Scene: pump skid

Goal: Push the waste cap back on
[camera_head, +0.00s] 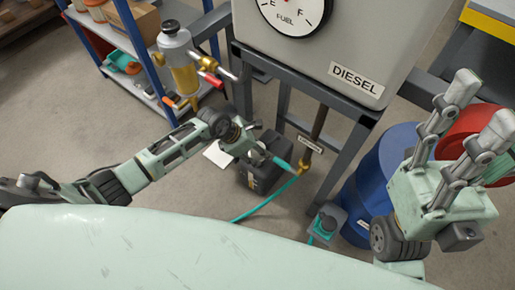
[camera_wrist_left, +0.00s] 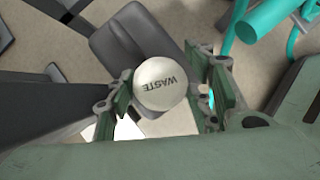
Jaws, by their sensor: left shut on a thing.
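The waste cap (camera_wrist_left: 160,84) is a round, cream disc with "WASTE" printed on it, upside down in the left wrist view. It sits between the two fingers of my left gripper (camera_wrist_left: 162,98), which is shut on it. In the head view my left gripper (camera_head: 257,147) is low over a dark grey container (camera_head: 258,181) with a label; the cap is hidden there. I cannot tell whether the cap touches an opening. My right gripper (camera_head: 485,100) is raised at the right with its fingers apart, and it looks empty.
The diesel tank (camera_head: 330,50) stands on a grey frame behind. A teal hose with a brass fitting (camera_head: 304,163) runs beside the container. A blue drum (camera_head: 377,180) is at the right, and a shelf (camera_head: 135,80) at the back left. Floor at left is clear.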

